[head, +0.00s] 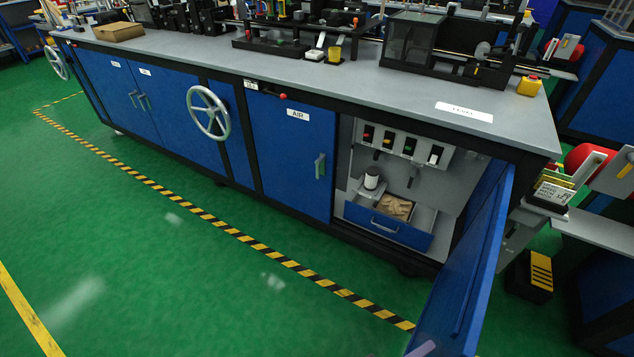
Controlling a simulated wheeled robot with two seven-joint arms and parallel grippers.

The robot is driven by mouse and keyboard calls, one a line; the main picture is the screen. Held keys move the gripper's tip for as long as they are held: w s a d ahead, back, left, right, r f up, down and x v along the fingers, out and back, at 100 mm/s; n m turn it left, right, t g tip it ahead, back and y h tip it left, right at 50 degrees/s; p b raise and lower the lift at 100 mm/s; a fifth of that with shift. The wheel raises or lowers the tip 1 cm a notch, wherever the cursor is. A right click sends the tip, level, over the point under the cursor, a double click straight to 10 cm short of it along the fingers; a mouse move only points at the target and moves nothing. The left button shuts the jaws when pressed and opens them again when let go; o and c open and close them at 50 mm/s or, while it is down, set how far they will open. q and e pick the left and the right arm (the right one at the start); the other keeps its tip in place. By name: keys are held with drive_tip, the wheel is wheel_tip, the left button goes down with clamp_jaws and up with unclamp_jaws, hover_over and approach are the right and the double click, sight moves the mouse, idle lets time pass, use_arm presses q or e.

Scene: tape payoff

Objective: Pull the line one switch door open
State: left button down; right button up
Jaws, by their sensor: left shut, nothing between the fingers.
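The switch door (468,270) is a blue panel at the right end of the bench front. It stands swung wide open toward me, its lower end cut by the bottom edge. The open compartment shows a row of switches (402,142) with coloured parts on a grey panel. My left gripper (426,348) shows only as a small pale tip at the bottom edge, against the door's near end. It is shut with nothing seen in it. Whether it touches the door I cannot tell. The door's outer face and handle are hidden. My right gripper is not in view.
A blue drawer (388,228) below the switches holds a brown item, with a white roll beside it. The closed AIR door (290,150) is to the left, then a handwheel (208,112). A yellow-black floor stripe (245,238) runs before the bench. Green floor there is clear.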

use_arm(q)
drive_tip(key=shift+s+d+f, duration=0.1)
drive_tip(key=shift+s+d, duration=0.1)
drive_tip(key=shift+d, duration=0.3)
drive_tip(key=shift+s+d+f, duration=0.1)
drive_tip(key=shift+s+d, duration=0.05)
drive_tip(key=shift+d, duration=0.3)
drive_tip(key=shift+s+d+r, duration=0.2)
drive_tip(key=shift+s, duration=0.2)
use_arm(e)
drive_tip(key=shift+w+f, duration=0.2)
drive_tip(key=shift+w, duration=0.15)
use_arm(q)
drive_tip(key=shift+w, duration=0.1)
